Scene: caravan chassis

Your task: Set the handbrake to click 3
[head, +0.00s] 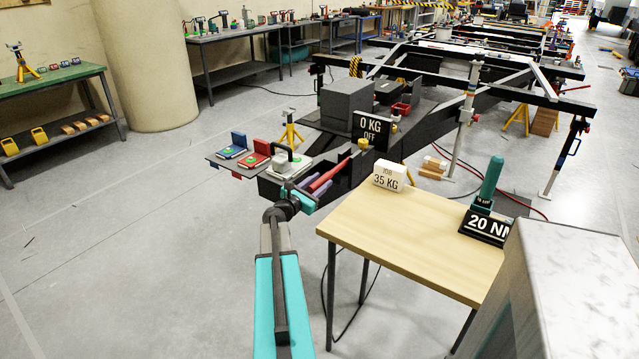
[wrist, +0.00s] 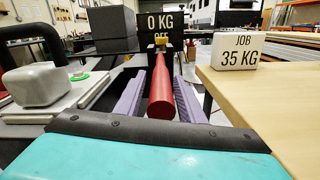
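The handbrake lever is a red round bar (head: 329,177) on the dark drawbar at the front of the chassis. In the wrist view the red lever (wrist: 161,92) points towards me, its rounded end low and near. My gripper (head: 313,184) has two purple fingers, one on each side of the lever. In the wrist view my gripper (wrist: 160,82) looks open, with narrow gaps between fingers and lever. No click scale is readable. A black sign (head: 373,131) behind reads "0 KG OFF"; it also shows in the wrist view (wrist: 160,24).
A white sign (head: 392,176) reading "JOB 35 KG" stands on the wooden table (head: 420,231) to the right. A grey-white coupling part (wrist: 38,84) is close left of my gripper. Blue (head: 231,152) and red (head: 255,160) pads lie left of the drawbar. Floor at left is free.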

